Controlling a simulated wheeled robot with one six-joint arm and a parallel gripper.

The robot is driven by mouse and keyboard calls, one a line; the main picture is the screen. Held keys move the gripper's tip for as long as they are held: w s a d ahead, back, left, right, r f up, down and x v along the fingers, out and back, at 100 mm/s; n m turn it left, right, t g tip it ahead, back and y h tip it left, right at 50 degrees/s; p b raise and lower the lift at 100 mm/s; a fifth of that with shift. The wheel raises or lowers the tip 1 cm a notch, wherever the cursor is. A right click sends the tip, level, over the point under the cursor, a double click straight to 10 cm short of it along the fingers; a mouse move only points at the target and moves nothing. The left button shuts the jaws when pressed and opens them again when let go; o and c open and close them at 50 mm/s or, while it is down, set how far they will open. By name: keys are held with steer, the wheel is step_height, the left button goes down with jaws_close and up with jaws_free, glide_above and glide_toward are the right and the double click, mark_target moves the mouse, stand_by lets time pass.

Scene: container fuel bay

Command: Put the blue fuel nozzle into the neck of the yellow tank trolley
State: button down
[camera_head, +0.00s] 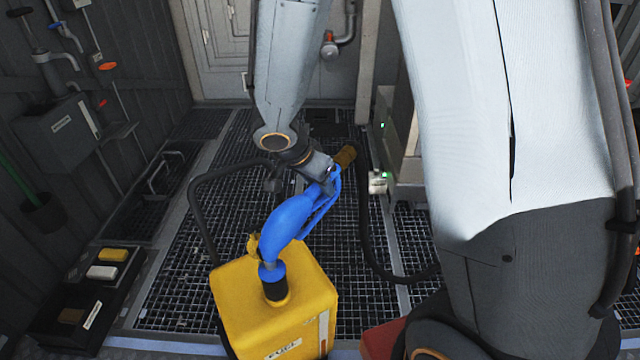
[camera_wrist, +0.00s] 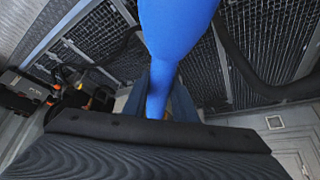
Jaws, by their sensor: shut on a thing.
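The blue fuel nozzle (camera_head: 290,222) is in the head view, tilted, with its front end down at the neck (camera_head: 275,288) of the yellow tank trolley (camera_head: 240,308). A dark collar shows where nozzle and neck meet, and the spout tip is hidden there. My gripper (camera_head: 326,178) is shut on the rear handle part of the nozzle, above and behind the tank. In the wrist view the blue nozzle (camera_wrist: 172,50) runs up from between the fingers of my gripper (camera_wrist: 165,100); the tank is not visible there.
A black hose (camera_head: 365,225) runs from the nozzle's rear over the grating to the right. The trolley's dark handle (camera_head: 200,200) stands behind the tank. A black tray (camera_head: 85,300) with small blocks lies at left. Grating (camera_head: 180,270) left of the tank is clear.

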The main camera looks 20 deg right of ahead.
steer(key=c, duration=1.4)
jaws_free()
steer(key=shift+o, duration=0.2)
steer(key=shift+p+v, duration=0.35)
steer(key=shift+v, duration=3.6)
